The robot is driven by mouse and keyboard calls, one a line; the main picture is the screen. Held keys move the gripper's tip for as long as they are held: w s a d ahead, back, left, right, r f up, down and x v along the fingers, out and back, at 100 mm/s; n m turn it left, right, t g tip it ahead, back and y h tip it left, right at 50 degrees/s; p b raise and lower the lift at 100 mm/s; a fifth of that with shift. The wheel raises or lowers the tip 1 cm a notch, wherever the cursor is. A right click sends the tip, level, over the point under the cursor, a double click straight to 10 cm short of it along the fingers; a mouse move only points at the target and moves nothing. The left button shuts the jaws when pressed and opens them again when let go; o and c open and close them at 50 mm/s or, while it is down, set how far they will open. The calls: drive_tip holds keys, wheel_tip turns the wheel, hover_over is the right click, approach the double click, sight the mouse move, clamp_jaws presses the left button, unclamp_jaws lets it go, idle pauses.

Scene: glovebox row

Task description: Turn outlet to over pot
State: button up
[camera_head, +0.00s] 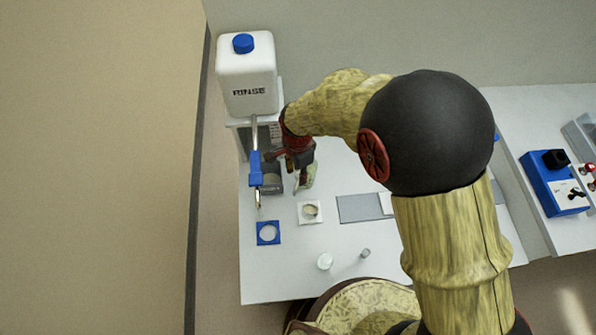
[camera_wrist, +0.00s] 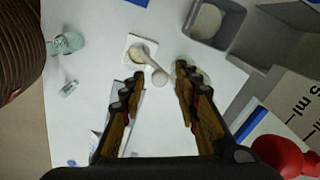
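A white tank marked RINSE (camera_head: 246,85) stands at the back left. A thin metal outlet with a blue handle (camera_head: 256,170) hangs in front of it, its tip pointing down towards a blue square with a pale ring. A small round pot (camera_head: 311,211) sits on a white square to the right of that. In the wrist view the white square (camera_wrist: 133,40) lies beyond my fingers, and a pale rod with a rounded end (camera_wrist: 156,73) shows over it. My gripper (camera_wrist: 157,83) is open, with nothing visibly held. In the head view my gripper (camera_head: 302,180) is right of the outlet, partly hidden.
A grey bin (camera_wrist: 210,22) stands beyond my right finger. A blue square (camera_head: 268,238) lies front left.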

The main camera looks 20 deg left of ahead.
drive_tip(key=shift+r, duration=0.1)
wheel_tip(320, 180, up, 12)
idle(0.7)
